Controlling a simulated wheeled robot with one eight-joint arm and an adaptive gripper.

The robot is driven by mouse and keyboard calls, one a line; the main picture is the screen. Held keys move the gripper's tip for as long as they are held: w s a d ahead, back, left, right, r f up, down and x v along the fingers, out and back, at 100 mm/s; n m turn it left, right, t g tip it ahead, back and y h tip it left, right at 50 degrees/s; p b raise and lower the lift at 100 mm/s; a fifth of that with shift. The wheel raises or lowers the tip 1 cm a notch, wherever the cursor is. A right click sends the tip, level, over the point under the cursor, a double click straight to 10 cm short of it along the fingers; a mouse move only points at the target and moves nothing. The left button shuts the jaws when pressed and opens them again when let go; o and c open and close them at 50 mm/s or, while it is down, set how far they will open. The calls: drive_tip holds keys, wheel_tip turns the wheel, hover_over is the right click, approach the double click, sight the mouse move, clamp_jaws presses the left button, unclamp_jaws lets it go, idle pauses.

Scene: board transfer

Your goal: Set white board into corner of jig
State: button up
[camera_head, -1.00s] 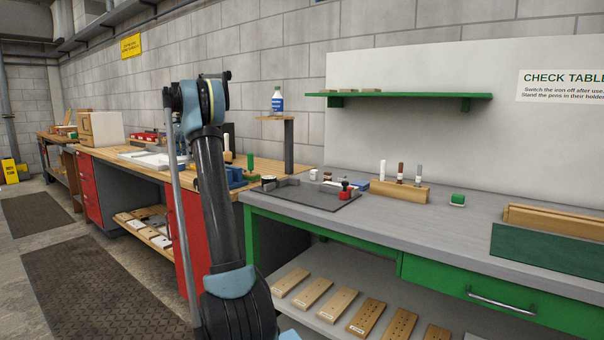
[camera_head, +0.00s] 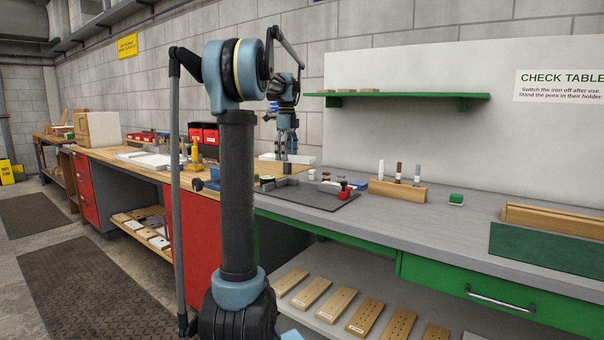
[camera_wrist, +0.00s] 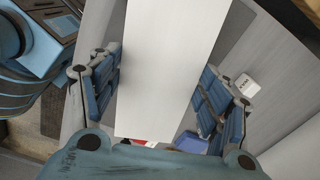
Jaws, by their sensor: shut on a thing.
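My gripper (camera_head: 288,150) hangs above the far left end of the grey table, behind the jig. In the wrist view its two blue fingers (camera_wrist: 160,65) are shut on the white board (camera_wrist: 170,45), a long, plain white piece between them. In the head view a white edge of the board (camera_head: 302,159) shows at the fingertips, above the table. The jig (camera_head: 322,198) is a dark grey plate with a raised grey corner on the table's left end. The board is apart from the jig; part of the jig is hidden by my arm.
The grey table's middle is mostly clear.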

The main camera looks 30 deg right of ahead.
sight(301, 158)
drive_tip(key=s+d, duration=0.1)
drive_tip(key=s, duration=0.1)
drive_tip(key=s+d+f+m, duration=0.2)
drive_tip(key=s, duration=0.1)
drive_tip(key=shift+s, duration=0.35)
drive_tip(key=shift+m, duration=0.5)
drive_tip(key=f, duration=0.1)
drive_tip(key=s+f, duration=0.1)
drive_tip(key=f, duration=0.2)
drive_tip(key=shift+s+d+f, duration=0.15)
drive_tip(key=shift+s+d, duration=0.15)
drive_tip(key=shift+s, duration=0.1)
drive_tip(key=shift+f, duration=2.75)
drive_tip(key=shift+w+a, duration=0.3)
drive_tip(key=shift+w, duration=0.45)
drive_tip(key=shift+w+d, duration=0.2)
drive_tip(key=shift+d, duration=0.05)
drive_tip(key=o, duration=1.3)
